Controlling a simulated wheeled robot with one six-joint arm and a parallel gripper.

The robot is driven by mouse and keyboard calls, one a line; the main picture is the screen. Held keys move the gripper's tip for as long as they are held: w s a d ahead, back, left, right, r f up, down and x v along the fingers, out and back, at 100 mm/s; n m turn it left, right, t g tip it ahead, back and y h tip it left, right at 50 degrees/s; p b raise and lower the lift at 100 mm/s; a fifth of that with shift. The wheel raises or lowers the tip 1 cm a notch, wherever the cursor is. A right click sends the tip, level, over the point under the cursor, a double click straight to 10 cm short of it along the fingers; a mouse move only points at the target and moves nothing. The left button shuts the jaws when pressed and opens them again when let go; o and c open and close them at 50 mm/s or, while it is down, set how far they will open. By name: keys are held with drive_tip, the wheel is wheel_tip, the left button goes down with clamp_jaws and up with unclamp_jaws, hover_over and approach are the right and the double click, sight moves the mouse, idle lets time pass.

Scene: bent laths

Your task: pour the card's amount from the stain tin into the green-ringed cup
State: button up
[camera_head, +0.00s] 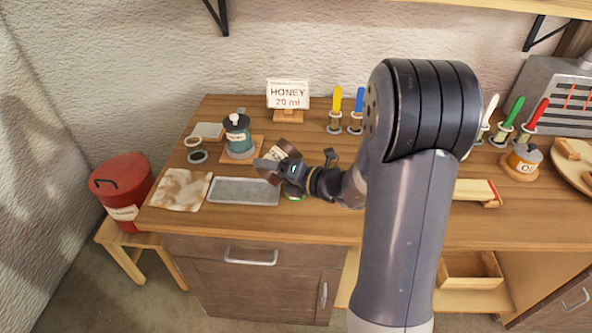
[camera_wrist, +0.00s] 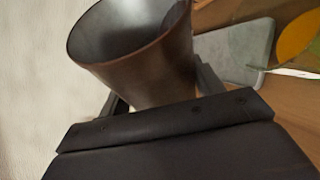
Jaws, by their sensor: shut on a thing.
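My gripper (camera_head: 277,166) is shut on a dark brown stain tin (camera_wrist: 140,60), holding it above the bench. In the head view the tin (camera_head: 289,147) shows a pale label and looks tilted; my gripper hides part of it. In the wrist view its open mouth faces the camera's upper side, and I see no liquid leaving it. A bit of green (camera_head: 295,198) shows just below my gripper, perhaps the green-ringed cup, mostly hidden. The card (camera_head: 288,94) reads "HONEY 20 ml" and stands behind the tin.
A grey tray (camera_head: 243,191) and a stained cloth (camera_head: 181,190) lie at the front left. Coloured-handled tools (camera_head: 336,106) stand at the back. A red bucket (camera_head: 122,187) sits on a stool.

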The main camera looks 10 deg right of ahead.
drive_tip(key=shift+r, duration=0.3)
drive_tip(key=shift+m, duration=0.3)
drive_tip(key=shift+f, duration=0.25)
drive_tip(key=shift+a+r, duration=0.1)
drive_tip(key=shift+r, duration=0.05)
drive_tip(key=shift+s+a, duration=0.15)
drive_tip(key=shift+a, duration=0.05)
drive_tip(key=shift+a, duration=0.1)
drive_tip(key=shift+s+a+f+m+y, duration=0.2)
drive_tip(key=shift+a+f+m+y, duration=0.1)
drive_tip(key=shift+f, duration=0.05)
idle(1.3)
